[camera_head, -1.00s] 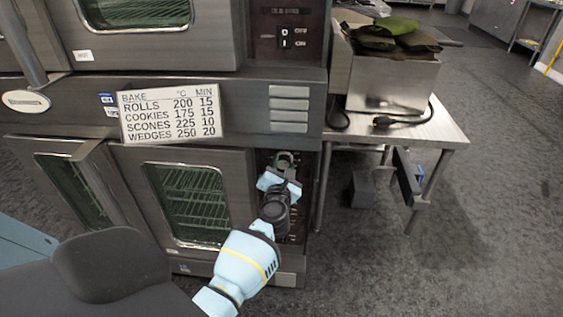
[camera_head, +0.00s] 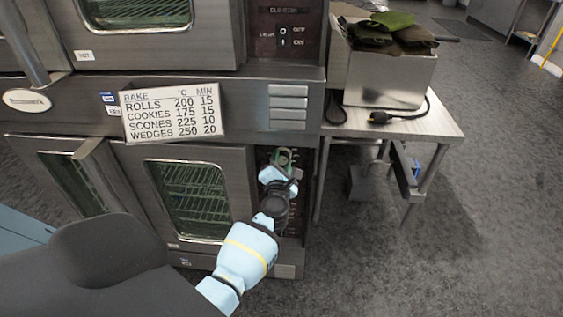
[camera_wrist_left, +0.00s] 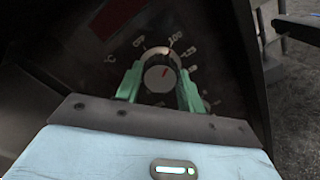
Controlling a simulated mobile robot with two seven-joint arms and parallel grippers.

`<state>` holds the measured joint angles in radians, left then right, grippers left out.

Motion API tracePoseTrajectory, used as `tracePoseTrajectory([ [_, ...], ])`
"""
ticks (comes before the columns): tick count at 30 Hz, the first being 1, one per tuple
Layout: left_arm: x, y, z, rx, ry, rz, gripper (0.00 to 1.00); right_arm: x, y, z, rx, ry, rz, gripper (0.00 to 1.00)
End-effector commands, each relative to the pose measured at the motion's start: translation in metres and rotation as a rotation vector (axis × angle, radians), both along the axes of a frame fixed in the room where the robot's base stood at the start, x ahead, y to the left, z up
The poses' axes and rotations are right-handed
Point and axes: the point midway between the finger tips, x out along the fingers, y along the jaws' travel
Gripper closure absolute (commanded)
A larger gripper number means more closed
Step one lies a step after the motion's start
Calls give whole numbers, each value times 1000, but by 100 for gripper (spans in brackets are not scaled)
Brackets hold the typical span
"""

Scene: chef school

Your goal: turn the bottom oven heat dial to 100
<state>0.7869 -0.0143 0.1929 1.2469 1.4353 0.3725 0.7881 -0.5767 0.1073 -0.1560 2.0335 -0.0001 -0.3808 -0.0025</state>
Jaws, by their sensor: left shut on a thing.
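The bottom oven's heat dial (camera_wrist_left: 158,76) is a round knob with a red pointer mark, on a dark panel with printed numbers around it. In the left wrist view the red mark sits at the dial's upper right, close to the "100" label. My left gripper (camera_wrist_left: 158,88) has its green fingers on both sides of the dial, shut on it. In the head view the left gripper (camera_head: 281,165) is at the lower oven's (camera_head: 120,180) control panel, and it hides most of the dial. My right gripper is not in view.
A baking chart sign (camera_head: 172,112) is on the oven front above the lower doors. A steel side table (camera_head: 440,122) with a metal bin (camera_head: 388,82) and cable stands to the right. The floor (camera_head: 430,250) at right is clear.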

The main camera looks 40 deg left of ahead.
Motion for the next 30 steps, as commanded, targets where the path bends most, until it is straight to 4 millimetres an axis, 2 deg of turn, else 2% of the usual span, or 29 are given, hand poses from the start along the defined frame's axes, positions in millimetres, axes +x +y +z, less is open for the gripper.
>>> tracePoseTrajectory([
  [1,0,0,-1,0,1,-1,84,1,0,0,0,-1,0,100],
  [2,0,0,0,0,1,-1,60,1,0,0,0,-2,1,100],
  [7,0,0,0,-1,0,-1,40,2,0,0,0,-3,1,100],
  [17,-3,-2,-1,-1,0,-1,40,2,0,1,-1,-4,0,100],
  [20,-11,-7,0,-2,0,-1,40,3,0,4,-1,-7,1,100],
  [30,-54,-34,0,-3,1,-1,40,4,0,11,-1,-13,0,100],
])
